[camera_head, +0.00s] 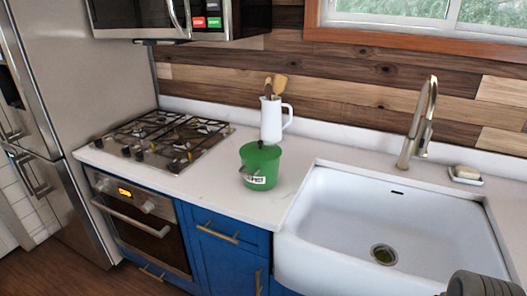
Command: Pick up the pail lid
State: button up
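A green pail (259,171) stands upright on the white counter between the stove and the sink. It has a white label with dark letters, only partly legible, and a thin handle at its left side. My gripper is not in view.
A white pitcher (271,120) holding wooden utensils stands just behind the pail. The gas stove (165,137) is to the left, the white sink (345,225) and tall faucet (420,125) to the right. A soap dish (466,180) sits at far right. Counter in front of the pail is clear.

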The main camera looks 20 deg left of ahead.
aim_at(260, 150)
jog(key=u, duration=0.5)
jog(key=k, duration=0.6)
jog(key=u, duration=1.45)
jog(key=i, duration=0.6)
jog(key=u, duration=0.6)
jog(key=i, duration=0.8)
jog(key=z, duration=0.35)
